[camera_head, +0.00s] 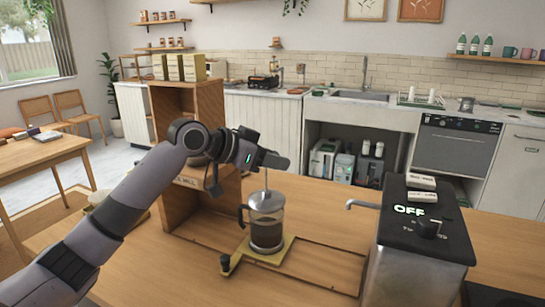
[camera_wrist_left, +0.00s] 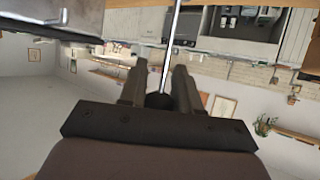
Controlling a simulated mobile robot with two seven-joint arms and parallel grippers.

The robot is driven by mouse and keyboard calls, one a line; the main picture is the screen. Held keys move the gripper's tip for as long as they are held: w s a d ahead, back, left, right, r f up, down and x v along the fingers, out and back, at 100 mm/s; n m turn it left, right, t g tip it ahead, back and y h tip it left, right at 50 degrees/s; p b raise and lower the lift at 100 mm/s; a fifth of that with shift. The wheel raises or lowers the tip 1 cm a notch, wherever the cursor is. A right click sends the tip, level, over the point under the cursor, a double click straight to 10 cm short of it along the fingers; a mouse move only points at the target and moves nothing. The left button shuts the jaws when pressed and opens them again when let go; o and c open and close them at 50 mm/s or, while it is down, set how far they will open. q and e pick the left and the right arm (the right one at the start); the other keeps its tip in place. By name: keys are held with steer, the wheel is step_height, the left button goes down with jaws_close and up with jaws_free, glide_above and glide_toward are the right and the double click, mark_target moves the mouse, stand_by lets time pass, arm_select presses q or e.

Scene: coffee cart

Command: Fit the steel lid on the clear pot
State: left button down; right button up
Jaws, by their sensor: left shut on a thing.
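The clear pot (camera_head: 266,230) stands upright with dark contents and a dark handle on its left side. The steel lid (camera_head: 266,200) is at the pot's mouth, with a thin rod rising from it; I cannot tell if it is fully seated. My left gripper (camera_head: 272,161) is above the pot, shut on the knob at the top of the rod. In the left wrist view the dark knob (camera_wrist_left: 158,100) sits between the two fingers of the left gripper (camera_wrist_left: 160,82), and the steel rod (camera_wrist_left: 171,45) runs away from it. My right gripper is not in view.
The pot stands on a yellowish board (camera_head: 262,249) on the wooden counter (camera_head: 330,205). A steel machine (camera_head: 425,225) with a spout and an "OFF" display stands to the right. A wooden shelf unit (camera_head: 190,105) stands behind my left arm. The counter in front is mostly clear.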

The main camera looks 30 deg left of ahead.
arm_select(q)
steer(key=shift+f, duration=0.5)
stand_by(0.4)
steer(key=c, duration=1.1)
jaws_free()
steer(key=shift+v, duration=5.5)
